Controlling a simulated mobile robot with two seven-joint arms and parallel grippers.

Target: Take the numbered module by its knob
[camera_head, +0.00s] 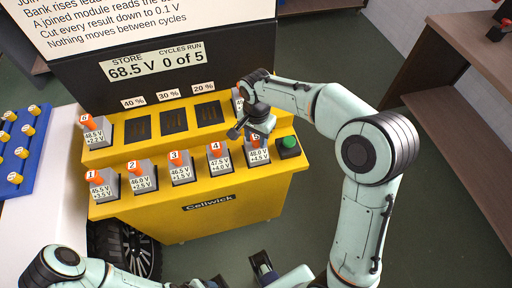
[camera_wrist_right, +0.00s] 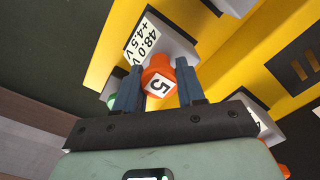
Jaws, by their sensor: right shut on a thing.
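Module 5 (camera_head: 257,155) is a grey block with an orange knob and a label reading 48.0 V, +4.5 V. It sits at the right end of the front row on the yellow cart (camera_head: 180,226). My right gripper (camera_head: 257,131) is over it. In the right wrist view, the gripper's two fingers (camera_wrist_right: 159,88) are shut on the orange knob marked 5 (camera_wrist_right: 160,84), one on each side. My left gripper (camera_head: 265,266) is low at the bottom edge, away from the modules; its finger opening is unclear.
Modules 1 to 4 stand left of module 5, and module 6 (camera_head: 97,131) stands behind at left. Dark empty slots (camera_head: 174,120) lie in the back row. A green button (camera_head: 289,146) is close on the right. A sign (camera_head: 160,62) reads 68.5 V, 0 of 5.

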